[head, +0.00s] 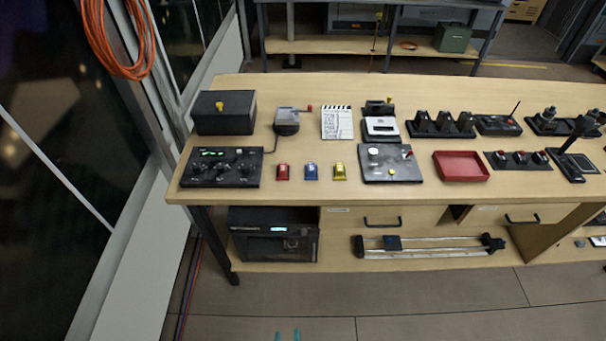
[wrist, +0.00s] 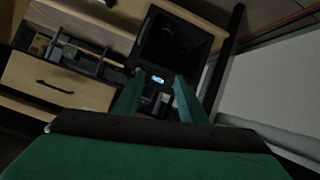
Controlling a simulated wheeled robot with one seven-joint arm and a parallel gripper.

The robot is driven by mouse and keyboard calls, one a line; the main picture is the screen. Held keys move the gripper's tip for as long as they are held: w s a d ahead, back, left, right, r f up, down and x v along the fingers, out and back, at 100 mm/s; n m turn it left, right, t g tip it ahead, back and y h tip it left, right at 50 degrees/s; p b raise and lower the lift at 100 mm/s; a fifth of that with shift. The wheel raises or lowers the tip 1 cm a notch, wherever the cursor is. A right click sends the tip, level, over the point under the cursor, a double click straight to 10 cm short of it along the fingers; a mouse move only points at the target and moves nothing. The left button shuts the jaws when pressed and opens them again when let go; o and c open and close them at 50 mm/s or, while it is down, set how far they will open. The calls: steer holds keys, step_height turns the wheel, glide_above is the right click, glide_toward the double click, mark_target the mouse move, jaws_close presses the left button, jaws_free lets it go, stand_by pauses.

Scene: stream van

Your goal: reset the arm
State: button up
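My gripper (wrist: 159,84) shows in the wrist view as two teal fingers standing apart, with nothing held between them. Its fingertips (head: 288,335) just show at the bottom edge of the head view, over the floor in front of the workbench (head: 250,88). The rest of my arm is out of the head view. Beyond the fingers in the wrist view is the black box device with a lit blue display (wrist: 157,79), apart from the fingers. The same device (head: 273,243) stands on the bench's lower shelf in the head view.
Red, blue and yellow blocks, a red tray (head: 461,166), a clapperboard (head: 337,122) and black control panels stand on the benchtop. A slider rail (head: 428,246) lies on the lower shelf. A wall panel (head: 125,240) borders the left. The floor (head: 400,300) in front is clear.

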steer(key=s+d+r+m+t, duration=0.1)
steer(key=s+r, duration=0.4)
steer(key=r, duration=0.7)
steer(key=s+d+r+m+t, duration=0.2)
steer(key=s+r, duration=0.3)
steer(key=r, duration=0.7)
steer(key=shift+s+d, duration=0.2)
steer(key=shift+d, duration=0.7)
steer(key=shift+r, duration=0.1)
